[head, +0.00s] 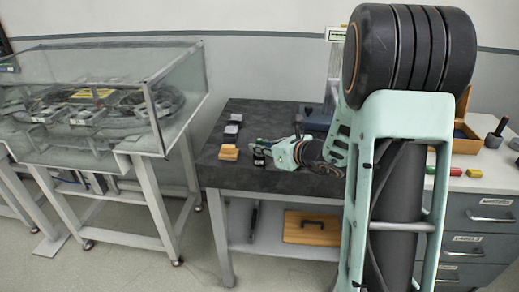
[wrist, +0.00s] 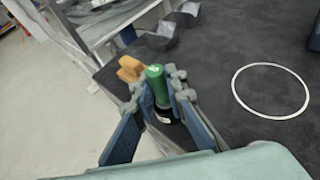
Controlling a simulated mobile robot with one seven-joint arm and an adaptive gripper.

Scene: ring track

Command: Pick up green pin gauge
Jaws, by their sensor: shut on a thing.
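The green pin gauge (wrist: 155,80) stands upright between the fingers of my gripper (wrist: 160,98) in the wrist view. It has a green top and a dark lower part with a white band. The fingers are shut on it from both sides, over the dark tabletop near its edge.
An orange-tan block (head: 229,152) lies just beyond the gauge, with grey blocks (head: 232,128) behind it. A white ring outline (wrist: 271,90) marks bare dark tabletop (wrist: 225,55) to the right. A glass-walled case (head: 180,95) stands left, across a floor gap. A drawer bench (head: 480,185) stands right.

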